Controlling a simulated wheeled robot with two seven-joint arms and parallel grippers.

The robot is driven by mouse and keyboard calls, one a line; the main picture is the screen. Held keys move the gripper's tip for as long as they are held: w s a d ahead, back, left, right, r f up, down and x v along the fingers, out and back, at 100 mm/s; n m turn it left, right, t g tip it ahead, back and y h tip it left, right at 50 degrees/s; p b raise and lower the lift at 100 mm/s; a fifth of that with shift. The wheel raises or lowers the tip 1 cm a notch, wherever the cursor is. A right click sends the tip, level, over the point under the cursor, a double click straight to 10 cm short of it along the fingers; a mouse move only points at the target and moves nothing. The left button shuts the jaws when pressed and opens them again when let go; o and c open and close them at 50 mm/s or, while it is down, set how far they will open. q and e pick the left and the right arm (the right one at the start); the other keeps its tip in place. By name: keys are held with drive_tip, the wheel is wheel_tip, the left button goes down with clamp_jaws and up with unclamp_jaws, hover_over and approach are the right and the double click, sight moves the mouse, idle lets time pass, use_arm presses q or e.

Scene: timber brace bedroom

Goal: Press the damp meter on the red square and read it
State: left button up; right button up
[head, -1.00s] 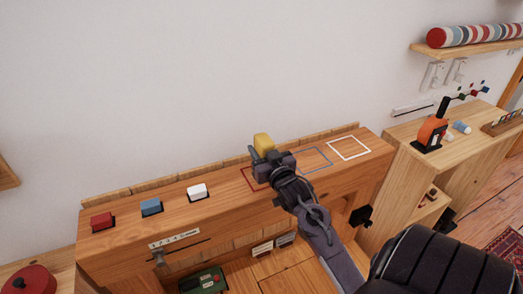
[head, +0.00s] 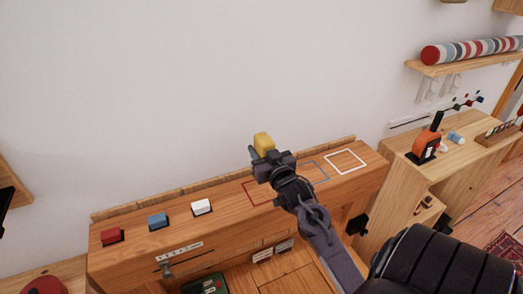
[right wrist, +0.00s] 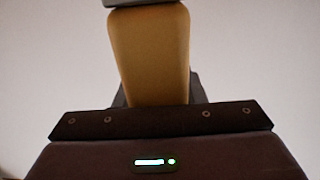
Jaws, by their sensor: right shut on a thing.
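A yellow block-shaped thing, seemingly the damp meter (head: 263,142), is held in my right gripper (head: 266,155). In the right wrist view the meter's yellow body (right wrist: 148,55) stands between the jaws, with a grey part at its far end; no reading shows. The red square (head: 248,190) is an outline on the wooden bench top (head: 225,220), partly hidden by my right gripper and arm. The meter appears above the bench near this square, against the wall; its exact height is unclear.
Red (head: 111,236), blue (head: 158,221) and white (head: 202,206) blocks sit along the bench's left part. Blue (head: 315,168) and white (head: 346,161) outlined squares lie right of the red one. An orange device (head: 427,140) stands on the right-hand cabinet.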

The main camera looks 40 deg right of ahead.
drive_tip(key=shift+r, duration=0.3)
idle(0.5)
drive_tip(key=shift+w+r+b, duration=0.15)
drive_tip(key=shift+r+b, duration=0.05)
drive_tip(key=shift+b, duration=0.1)
wheel_tip(320, 180, up, 12)
drive_tip(key=b, duration=0.7)
drive_tip(key=shift+b, duration=0.35)
drive_tip(key=f, duration=1.3)
drive_tip(key=shift+s+f, duration=0.2)
drive_tip(key=shift+f, duration=2.85)
drive_tip(key=shift+f, duration=0.1)
